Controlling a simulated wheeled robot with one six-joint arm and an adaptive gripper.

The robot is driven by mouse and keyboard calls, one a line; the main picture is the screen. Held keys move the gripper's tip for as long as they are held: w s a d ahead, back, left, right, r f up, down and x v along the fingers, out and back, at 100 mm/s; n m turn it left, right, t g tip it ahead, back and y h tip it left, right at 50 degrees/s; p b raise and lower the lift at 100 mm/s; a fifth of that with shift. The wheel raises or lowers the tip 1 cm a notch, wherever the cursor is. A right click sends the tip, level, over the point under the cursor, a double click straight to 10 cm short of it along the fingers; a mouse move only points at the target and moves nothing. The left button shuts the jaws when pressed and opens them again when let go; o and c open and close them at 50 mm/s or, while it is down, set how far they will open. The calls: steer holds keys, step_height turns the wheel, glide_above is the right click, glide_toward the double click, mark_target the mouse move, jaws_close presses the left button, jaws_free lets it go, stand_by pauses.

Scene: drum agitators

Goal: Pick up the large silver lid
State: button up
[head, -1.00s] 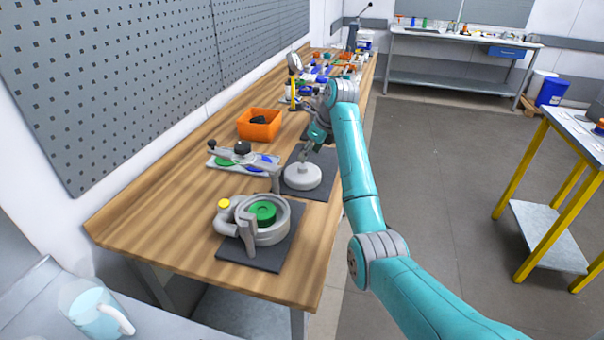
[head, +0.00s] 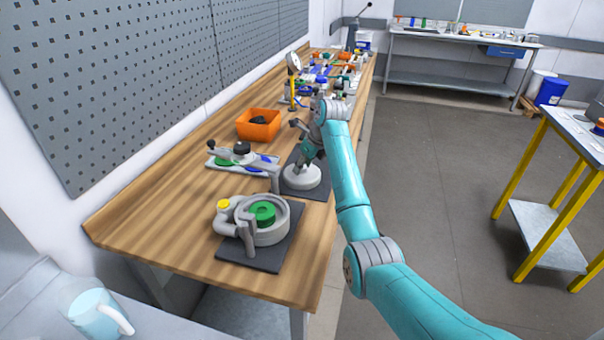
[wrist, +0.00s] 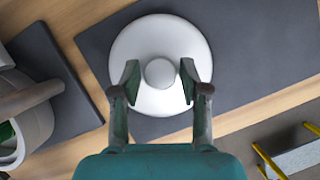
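The large silver lid (head: 300,177) is a pale round disc lying on a dark mat (head: 318,191) near the right edge of the wooden bench. In the wrist view the lid (wrist: 160,38) shows from above, with a round knob (wrist: 160,73) at its middle. My gripper (wrist: 160,82) is open, one finger on each side of the knob, with a visible gap on both sides. In the head view my gripper (head: 310,158) is over the lid and partly hides it. I cannot tell the exact height of the fingertips against the knob.
A grey round housing with a green core (head: 263,213) stands on another dark mat (head: 258,257) at the near end. A grey clamp-like fixture (head: 242,158) is left of the lid. An orange bin (head: 259,125) stands behind. Bare wood (head: 160,220) lies at the left.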

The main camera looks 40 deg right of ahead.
jaws_close()
steer(key=shift+r, duration=0.1)
